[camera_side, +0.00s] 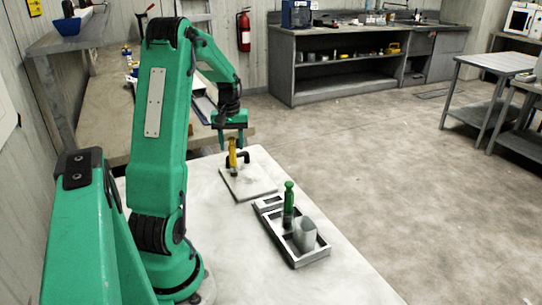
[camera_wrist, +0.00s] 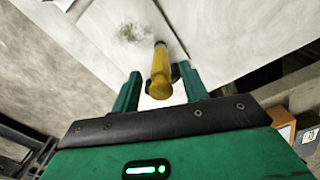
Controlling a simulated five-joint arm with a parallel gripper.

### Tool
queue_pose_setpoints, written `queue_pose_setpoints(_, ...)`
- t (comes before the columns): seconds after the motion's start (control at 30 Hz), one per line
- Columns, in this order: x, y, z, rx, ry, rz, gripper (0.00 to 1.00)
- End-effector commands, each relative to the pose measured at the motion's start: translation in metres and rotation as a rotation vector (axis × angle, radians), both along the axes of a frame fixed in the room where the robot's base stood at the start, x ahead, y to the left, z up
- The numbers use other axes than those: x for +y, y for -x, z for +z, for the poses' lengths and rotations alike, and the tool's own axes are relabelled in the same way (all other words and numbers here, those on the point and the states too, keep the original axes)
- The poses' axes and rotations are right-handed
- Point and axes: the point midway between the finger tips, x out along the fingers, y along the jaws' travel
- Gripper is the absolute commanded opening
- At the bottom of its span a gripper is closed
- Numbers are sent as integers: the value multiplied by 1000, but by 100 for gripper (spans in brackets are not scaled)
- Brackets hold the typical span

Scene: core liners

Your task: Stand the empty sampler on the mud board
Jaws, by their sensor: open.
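In the wrist view the yellow sampler (camera_wrist: 160,75) lies between my two open green fingers (camera_wrist: 160,71), with gaps on both sides. A dark smudge (camera_wrist: 131,33) marks the pale surface beyond it. A green-handled sampler (camera_side: 289,194) stands upright in a grey tray (camera_side: 308,259). I cannot tell which sampler is empty.
The white table (camera_side: 235,250) is clear around the board and tray. A wooden bench (camera_side: 105,110) runs along the wall behind my arm.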

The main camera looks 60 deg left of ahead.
Motion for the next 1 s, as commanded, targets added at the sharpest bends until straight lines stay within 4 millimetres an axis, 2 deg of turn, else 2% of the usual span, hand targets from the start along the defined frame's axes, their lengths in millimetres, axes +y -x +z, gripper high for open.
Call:
queue_pose_setpoints(0.6,0,0,91,-2,-2,0,44)
queue_pose_setpoints(0.8,0,0,107,0,-1,0,44)
queue_pose_setpoints(1.0,0,0,110,0,0,0,44)
